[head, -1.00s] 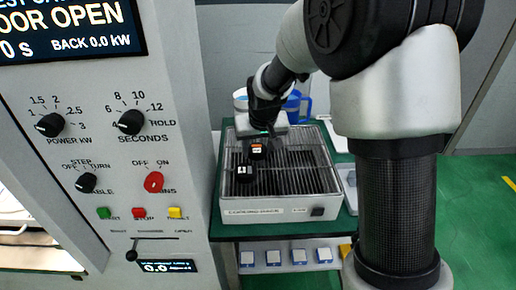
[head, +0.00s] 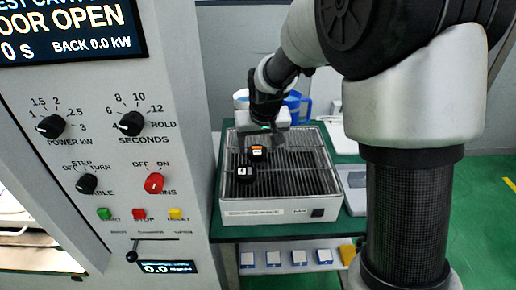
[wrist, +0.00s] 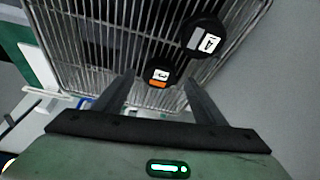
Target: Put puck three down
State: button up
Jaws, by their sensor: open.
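Puck three (wrist: 158,76) is a black puck with an orange-and-white label that reads 3. It rests on the wire cooling rack (head: 290,211), and it also shows in the head view (head: 257,153). My gripper (wrist: 158,84) is open, its two fingers apart on either side of puck three in the wrist view. I cannot tell whether a finger touches it. In the head view my gripper (head: 268,142) is low over the back left of the rack. A second black puck, labelled 4 (wrist: 207,41), lies on the rack close to puck three, nearer the rack's front (head: 245,174).
The grey machine (head: 165,40) with knobs and buttons stands close on the left of the rack. A blue jug (head: 296,104) stands behind the rack. The right half of the rack is clear. Several blue-and-white pieces (head: 272,258) lie on a shelf below.

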jog(key=s+d+r, duration=0.3)
jog(key=s+r, duration=0.3)
jog(key=r, duration=0.1)
jog(key=s+d+r, duration=0.3)
jog(key=s+r, duration=0.4)
jog(key=r, duration=0.1)
jog(key=s+d+m, duration=0.1)
jog(key=s+d, duration=0.1)
jog(key=s, duration=0.5)
jog(key=s+d+t, duration=0.1)
jog(key=s+d, duration=0.2)
jog(key=s, duration=0.5)
jog(key=shift+d+f+m+h, duration=0.15)
jog(key=shift+d+m+h, duration=0.15)
jog(key=shift+m, duration=0.1)
